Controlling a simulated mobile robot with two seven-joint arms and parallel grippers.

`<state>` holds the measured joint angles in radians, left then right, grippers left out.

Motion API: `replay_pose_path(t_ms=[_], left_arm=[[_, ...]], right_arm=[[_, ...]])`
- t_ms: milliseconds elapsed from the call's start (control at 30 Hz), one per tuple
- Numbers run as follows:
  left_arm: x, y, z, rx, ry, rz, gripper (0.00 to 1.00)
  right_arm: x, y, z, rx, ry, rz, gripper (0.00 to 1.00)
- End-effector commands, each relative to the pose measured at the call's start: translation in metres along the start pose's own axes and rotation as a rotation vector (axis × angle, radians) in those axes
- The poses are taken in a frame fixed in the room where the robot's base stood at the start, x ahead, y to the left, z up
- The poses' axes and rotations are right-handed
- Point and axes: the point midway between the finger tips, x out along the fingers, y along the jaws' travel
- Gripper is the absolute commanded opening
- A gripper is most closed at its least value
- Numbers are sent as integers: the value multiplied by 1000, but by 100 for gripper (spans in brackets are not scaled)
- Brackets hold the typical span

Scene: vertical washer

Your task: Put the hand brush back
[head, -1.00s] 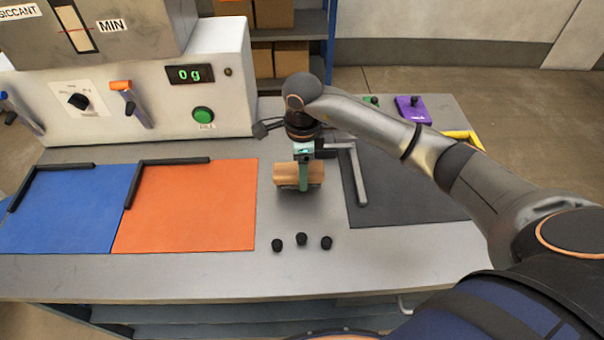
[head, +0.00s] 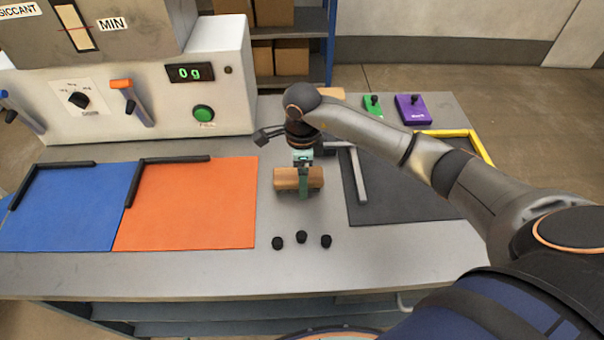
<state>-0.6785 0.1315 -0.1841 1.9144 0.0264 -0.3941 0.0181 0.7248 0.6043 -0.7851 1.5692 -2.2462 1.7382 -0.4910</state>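The hand brush (head: 285,179) shows as a light wooden block, lying crosswise near the middle of the grey bench. My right gripper (head: 304,186), with teal fingers, points down and appears shut on the middle of the brush. One finger crosses the front of the wood. The bristles are not clearly visible, and I cannot tell whether the brush touches the bench top. My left gripper is not in view.
Three black knobs (head: 302,237) stand in front of the brush. An orange mat (head: 190,210) and a blue mat (head: 65,215) lie left, a dark mat (head: 400,195) right. Green (head: 373,108) and purple (head: 412,110) blocks stand behind. A weighing machine (head: 150,100) fills the back left.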

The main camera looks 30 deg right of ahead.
Motion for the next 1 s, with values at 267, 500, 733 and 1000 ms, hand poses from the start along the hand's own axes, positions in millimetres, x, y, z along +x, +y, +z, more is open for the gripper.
replay_pose_path(t_ms=[267, 500, 733, 1000], left_arm=[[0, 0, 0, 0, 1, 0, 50], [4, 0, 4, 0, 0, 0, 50], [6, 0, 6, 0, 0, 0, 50], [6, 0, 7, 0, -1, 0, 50]], right_arm=[[-27, -2, 0, -1, -3, -6, 92], [-80, -1, 0, 0, -1, -6, 92], [-115, -1, 0, 1, -1, -2, 92], [-124, 0, 0, 0, 1, 1, 92]])
